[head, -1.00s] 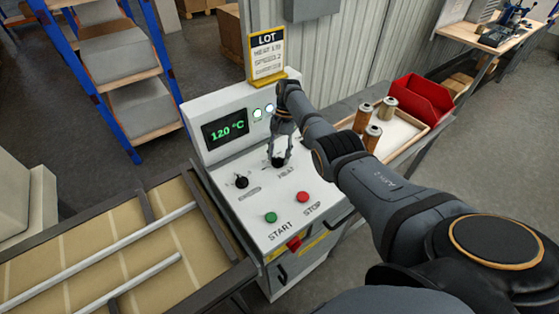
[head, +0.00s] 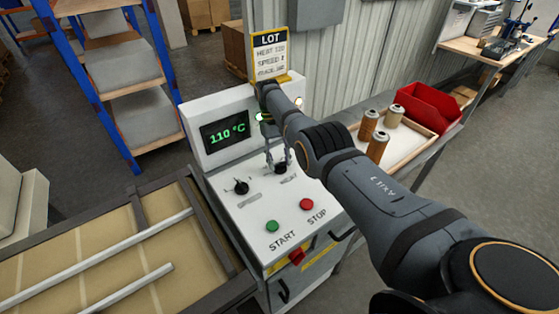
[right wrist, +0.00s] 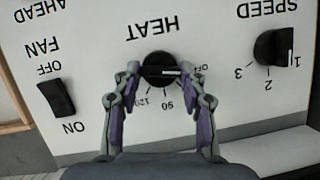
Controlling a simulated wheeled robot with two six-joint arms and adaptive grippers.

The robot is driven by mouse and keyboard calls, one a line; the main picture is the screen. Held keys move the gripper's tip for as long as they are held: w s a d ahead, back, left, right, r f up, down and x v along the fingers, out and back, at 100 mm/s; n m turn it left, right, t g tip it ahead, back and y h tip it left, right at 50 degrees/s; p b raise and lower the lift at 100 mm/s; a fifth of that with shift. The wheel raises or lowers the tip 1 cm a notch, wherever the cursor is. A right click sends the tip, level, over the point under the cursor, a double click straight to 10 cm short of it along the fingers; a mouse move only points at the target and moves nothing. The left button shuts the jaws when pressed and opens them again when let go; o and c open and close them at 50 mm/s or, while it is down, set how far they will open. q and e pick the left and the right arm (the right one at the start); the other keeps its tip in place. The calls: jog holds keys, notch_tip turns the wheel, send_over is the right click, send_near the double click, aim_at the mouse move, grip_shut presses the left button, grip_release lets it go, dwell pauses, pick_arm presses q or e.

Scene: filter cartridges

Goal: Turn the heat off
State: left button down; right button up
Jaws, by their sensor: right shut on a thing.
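The black HEAT knob (right wrist: 158,60) sits on the white control panel (head: 238,216). In the right wrist view its white pointer line points right, toward the OFF mark; the 90 and 120 marks lie below. My right gripper (right wrist: 161,73) is shut on the knob, one finger on each side. In the head view this gripper (head: 277,163) reaches down to the panel and partly hides the knob. The display (head: 226,134) reads 110 °C in green. My left gripper is not in view.
The SPEED knob (right wrist: 272,48) points at 1, and a black FAN switch (right wrist: 57,97) is on the other side. Green START (head: 272,226) and red STOP (head: 306,204) buttons are in front. A lot sign (head: 270,57) stands on top. Filter cartridges (head: 377,146) stand in a tray at right.

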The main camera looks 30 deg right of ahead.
jog(key=shift+a+f+n, duration=0.1)
jog(key=shift+f+n, duration=0.05)
jog(key=shift+n, duration=0.25)
jog(key=o, duration=1.2)
